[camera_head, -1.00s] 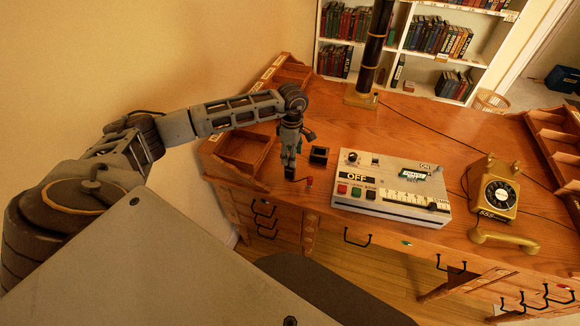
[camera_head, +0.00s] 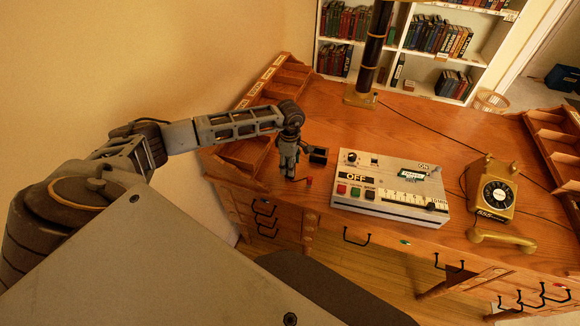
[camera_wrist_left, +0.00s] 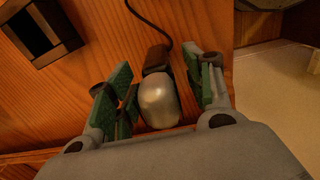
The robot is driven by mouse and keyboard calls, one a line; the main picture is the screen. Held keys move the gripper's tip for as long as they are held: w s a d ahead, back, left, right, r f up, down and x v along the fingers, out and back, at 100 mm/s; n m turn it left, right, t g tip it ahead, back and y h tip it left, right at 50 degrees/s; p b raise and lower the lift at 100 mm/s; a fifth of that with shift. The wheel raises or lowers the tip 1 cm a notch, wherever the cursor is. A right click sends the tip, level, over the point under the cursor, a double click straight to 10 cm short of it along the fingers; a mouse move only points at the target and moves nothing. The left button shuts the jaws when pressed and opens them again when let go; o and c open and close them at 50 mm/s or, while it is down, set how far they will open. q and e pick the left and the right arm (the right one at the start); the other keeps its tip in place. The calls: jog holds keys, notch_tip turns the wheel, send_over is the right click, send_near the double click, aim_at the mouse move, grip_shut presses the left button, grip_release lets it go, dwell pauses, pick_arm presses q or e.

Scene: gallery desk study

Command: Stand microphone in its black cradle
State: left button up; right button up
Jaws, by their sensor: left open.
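The microphone (camera_wrist_left: 159,102), with a rounded silver head and a dark brown body, shows in the left wrist view. It lies between the green-padded fingers of my left gripper (camera_wrist_left: 160,92), which is open around it. I cannot tell whether either finger touches it. In the head view my left gripper (camera_head: 288,172) is low at the desk's front left, and I cannot make out the microphone there. The black cradle (camera_head: 319,155), a small square block, stands just right of the gripper. Its square opening faces up in the left wrist view, where its rim (camera_wrist_left: 68,30) is at upper left. My right gripper is not in view.
A white control box (camera_head: 390,212) with buttons stands right of the cradle, and a gold telephone (camera_head: 494,195) is farther right. A dark column (camera_head: 373,50) rises behind. A wooden tray (camera_head: 245,152) is at the left edge. A dark cable (camera_wrist_left: 150,20) runs from the microphone.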

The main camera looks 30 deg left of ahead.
pick_arm(q)
jog(key=c, duration=0.5)
grip_shut()
jog(key=shift+r, duration=0.55)
notch_tip(320, 180, up, 8)
jog(key=shift+f+b, duration=0.2)
jog(key=shift+b, duration=0.4)
jog(key=shift+r, duration=0.65)
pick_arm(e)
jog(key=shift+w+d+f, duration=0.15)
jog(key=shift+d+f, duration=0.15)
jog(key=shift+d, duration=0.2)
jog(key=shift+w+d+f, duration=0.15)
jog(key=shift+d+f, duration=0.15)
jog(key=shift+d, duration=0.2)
